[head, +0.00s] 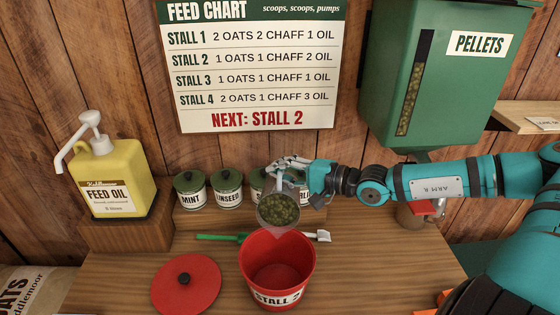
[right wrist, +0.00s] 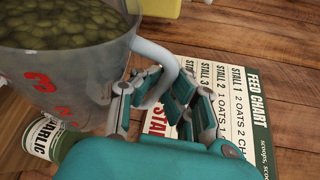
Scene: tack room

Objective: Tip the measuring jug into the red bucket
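The clear measuring jug (head: 279,213) holds green pellets. It hangs above the far rim of the red bucket (head: 277,262) and looks roughly upright. My right gripper (head: 291,168) is closed around its handle, which shows in the right wrist view (right wrist: 166,68) with the fingers wrapped about it. The jug (right wrist: 62,75) has red marks on its side there, and the pellets reach near its rim. The bucket stands on the wooden bench with a "STALL" label in front; its inside looks empty where I can see it. My left gripper is not in view.
A red lid (head: 187,284) lies left of the bucket. A green scoop (head: 218,237) and a white scoop end (head: 318,236) lie behind it. Several tins (head: 228,188) stand at the back. A yellow oil pump bottle (head: 108,180) is left; a green pellet dispenser (head: 430,75) hangs right.

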